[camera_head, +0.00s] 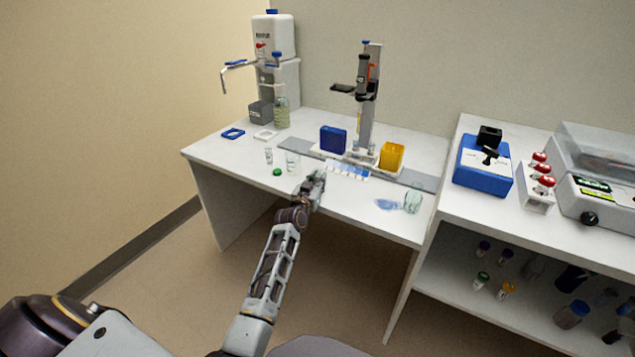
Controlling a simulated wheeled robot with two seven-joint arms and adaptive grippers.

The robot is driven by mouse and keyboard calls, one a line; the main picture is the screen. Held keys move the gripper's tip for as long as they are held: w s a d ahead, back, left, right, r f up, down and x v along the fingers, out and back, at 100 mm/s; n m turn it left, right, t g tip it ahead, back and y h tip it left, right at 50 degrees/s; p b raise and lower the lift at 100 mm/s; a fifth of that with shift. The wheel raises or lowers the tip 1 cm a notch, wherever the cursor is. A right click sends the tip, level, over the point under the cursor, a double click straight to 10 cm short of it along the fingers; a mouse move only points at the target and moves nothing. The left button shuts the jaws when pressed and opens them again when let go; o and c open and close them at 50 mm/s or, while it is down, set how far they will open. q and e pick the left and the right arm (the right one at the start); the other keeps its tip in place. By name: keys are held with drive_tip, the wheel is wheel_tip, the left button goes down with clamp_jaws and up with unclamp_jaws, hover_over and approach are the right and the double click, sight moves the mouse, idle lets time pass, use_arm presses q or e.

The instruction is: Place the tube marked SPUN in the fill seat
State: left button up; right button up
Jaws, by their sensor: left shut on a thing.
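My left gripper (318,181) is over the front part of the white table (225,150), just in front of a row of small white and blue pieces (347,170). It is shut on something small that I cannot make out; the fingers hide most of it. No SPUN marking is readable anywhere. A tall dispenser stand (367,110) rises behind the gripper, with a grey base (362,157) between a blue box (333,139) and a yellow box (391,156). I cannot tell which part is the fill seat. My right gripper is out of view.
Clear glassware (293,162) and a green cap (277,172) stand left of the gripper. A glass beaker (413,201) and a blue patch (388,204) are at the right. A higher bench (470,205) with a blue device (483,170) borders the table's right.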

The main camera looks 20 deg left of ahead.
use_arm(q)
drive_tip(key=o, duration=0.9)
drive_tip(key=shift+f, duration=0.1)
drive_tip(key=shift+o, duration=0.2)
drive_tip(key=shift+s, duration=0.1)
